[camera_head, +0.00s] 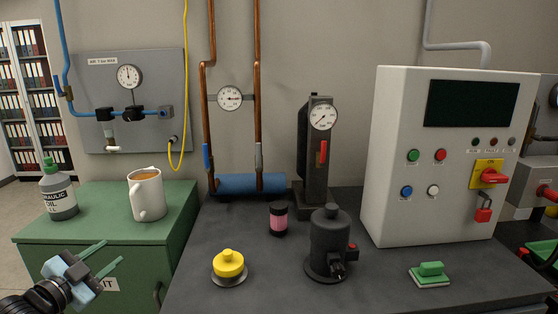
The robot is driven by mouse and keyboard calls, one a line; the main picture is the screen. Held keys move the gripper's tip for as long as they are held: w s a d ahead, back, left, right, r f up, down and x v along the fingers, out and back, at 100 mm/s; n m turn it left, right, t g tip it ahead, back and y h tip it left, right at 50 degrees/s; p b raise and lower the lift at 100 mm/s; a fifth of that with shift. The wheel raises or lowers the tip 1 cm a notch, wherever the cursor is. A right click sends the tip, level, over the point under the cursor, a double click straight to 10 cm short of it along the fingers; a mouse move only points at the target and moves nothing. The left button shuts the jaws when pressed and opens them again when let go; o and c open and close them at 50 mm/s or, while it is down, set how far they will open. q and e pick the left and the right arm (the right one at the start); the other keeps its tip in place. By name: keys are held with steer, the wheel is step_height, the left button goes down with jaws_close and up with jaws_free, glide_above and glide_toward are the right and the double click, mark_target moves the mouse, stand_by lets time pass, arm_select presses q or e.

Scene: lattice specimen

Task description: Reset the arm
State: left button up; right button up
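My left gripper (112,251) is at the lower left, in front of the green cabinet (45,229). Its two thin green fingers are spread apart with nothing between them. It touches no object that I can make out. My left arm comes in from the bottom left corner. My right gripper and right arm are not in view.
A white mug (146,200) with brown liquid and an oil bottle (58,195) stand on the cabinet.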

arm_select(q)
steer(key=s+f+g+y, duration=0.1)
steer(key=s+f+g, duration=0.2)
steer(key=s+f, duration=0.85)
steer(key=s+f+g+y, duration=0.1)
steer(key=s+f+g, duration=0.2)
steer(key=s+f, duration=0.8)
steer(key=s+f+g, duration=0.2)
steer(key=s+f, duration=0.4)
steer(key=s, duration=0.5)
steer(key=s+f+g, duration=0.3)
steer(key=s+f, duration=0.3)
steer(key=s, duration=0.5)
steer(key=s+d+f+n+t, duration=0.1)
steer(key=d+n, duration=0.4)
steer(key=d, duration=0.5)
steer(key=s+d+f+n+t, duration=0.1)
steer(key=s+d+n, duration=0.1)
steer(key=d+n, duration=0.5)
steer(key=w+d+r+m+t+p, duration=0.1)
steer(key=w+r+m+p, duration=0.1)
steer(key=w+r+p, duration=0.2)
steer(key=shift+d+r+m+y+p, duration=0.25)
steer(key=shift+r+m+y+p, duration=0.1)
steer(key=shift+r, duration=0.6)
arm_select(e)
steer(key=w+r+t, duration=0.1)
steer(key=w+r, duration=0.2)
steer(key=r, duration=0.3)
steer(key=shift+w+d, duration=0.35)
